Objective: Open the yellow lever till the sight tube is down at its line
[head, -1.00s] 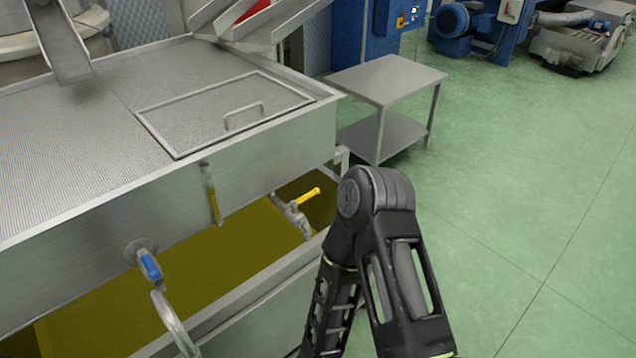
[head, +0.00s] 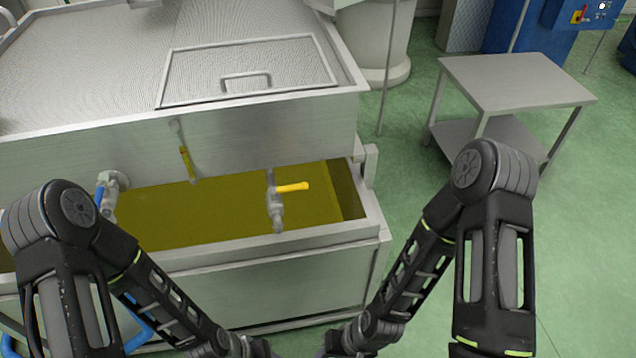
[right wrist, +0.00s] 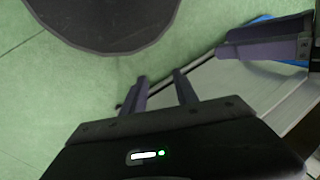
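The yellow lever (head: 292,187) sits on a grey metal valve (head: 275,205) on the tank front in the head view. It points right, crosswise to the downward spout. The sight tube (head: 186,163) is left of it, with yellow filling most of its length; I cannot make out its line. My right gripper (right wrist: 162,92) is open and empty in the right wrist view, with a gap between its fingers. In the head view both forearms reach down to the bottom edge, well below and apart from the lever. My left gripper's fingers cannot be made out.
A trough of yellow-green oil (head: 230,215) lies below the valve, with a steel front rim (head: 320,238). A blue-handled valve (head: 104,192) is at left, partly behind my left arm. A steel table (head: 515,80) stands right. Green floor is free between.

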